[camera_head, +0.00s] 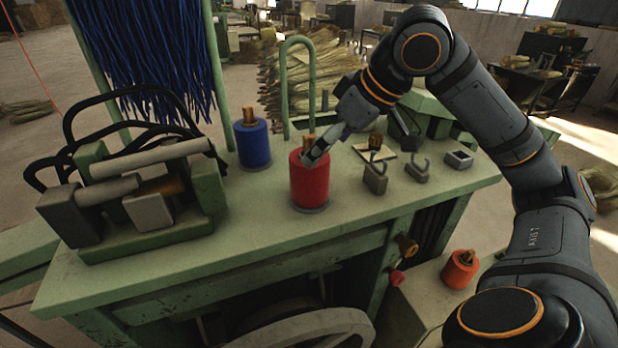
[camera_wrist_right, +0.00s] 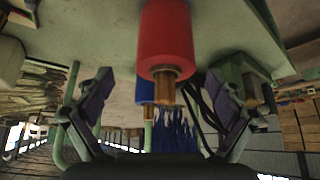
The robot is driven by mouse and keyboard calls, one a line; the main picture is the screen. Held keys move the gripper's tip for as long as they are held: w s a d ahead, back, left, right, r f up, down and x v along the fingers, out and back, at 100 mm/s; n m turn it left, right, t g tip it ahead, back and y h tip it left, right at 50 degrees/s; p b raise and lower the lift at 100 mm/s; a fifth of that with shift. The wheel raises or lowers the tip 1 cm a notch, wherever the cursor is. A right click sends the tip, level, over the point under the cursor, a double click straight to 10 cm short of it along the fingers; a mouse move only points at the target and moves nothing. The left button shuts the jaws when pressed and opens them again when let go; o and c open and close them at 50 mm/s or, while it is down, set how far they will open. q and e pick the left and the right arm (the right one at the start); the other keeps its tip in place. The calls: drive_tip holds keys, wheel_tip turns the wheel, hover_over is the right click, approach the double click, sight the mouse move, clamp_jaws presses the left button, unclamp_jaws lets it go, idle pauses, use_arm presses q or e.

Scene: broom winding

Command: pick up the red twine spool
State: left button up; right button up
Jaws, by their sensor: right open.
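The red twine spool (camera_head: 310,184) stands upright on a grey disc on the green bench, with a wooden core showing at its top. My right gripper (camera_head: 315,152) is at the upper part of the spool, its fingers partly hidden by the spool and the hand. In the right wrist view the red spool (camera_wrist_right: 166,40) lies ahead of the two spread fingers of my right gripper (camera_wrist_right: 165,92), with its wooden core pointing into the gap between them. The fingers are open and no contact with the spool shows. My left gripper is not in view.
A blue spool (camera_head: 253,144) stands behind and left of the red one. A clamp-like machine (camera_head: 150,195) fills the bench's left side. Small metal hooks (camera_head: 376,176) and a block (camera_head: 459,159) lie to the right. A green hoop (camera_head: 285,85) rises behind. Another orange-red spool (camera_head: 460,269) stands lower right.

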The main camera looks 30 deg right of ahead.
sight(310, 177)
drive_tip(key=shift+w+a+f, duration=0.1)
drive_tip(key=shift+w+f, duration=0.2)
drive_tip(key=shift+f, duration=0.2)
drive_tip(key=p+x, duration=0.1)
drive_tip(key=x, duration=0.1)
drive_tip(key=a+p+x, duration=0.1)
drive_tip(key=x, duration=0.1)
drive_tip(key=shift+w+f, duration=0.25)
drive_tip(key=shift+f, duration=0.25)
drive_tip(key=c, duration=1.5)
drive_tip(key=shift+r, duration=0.1)
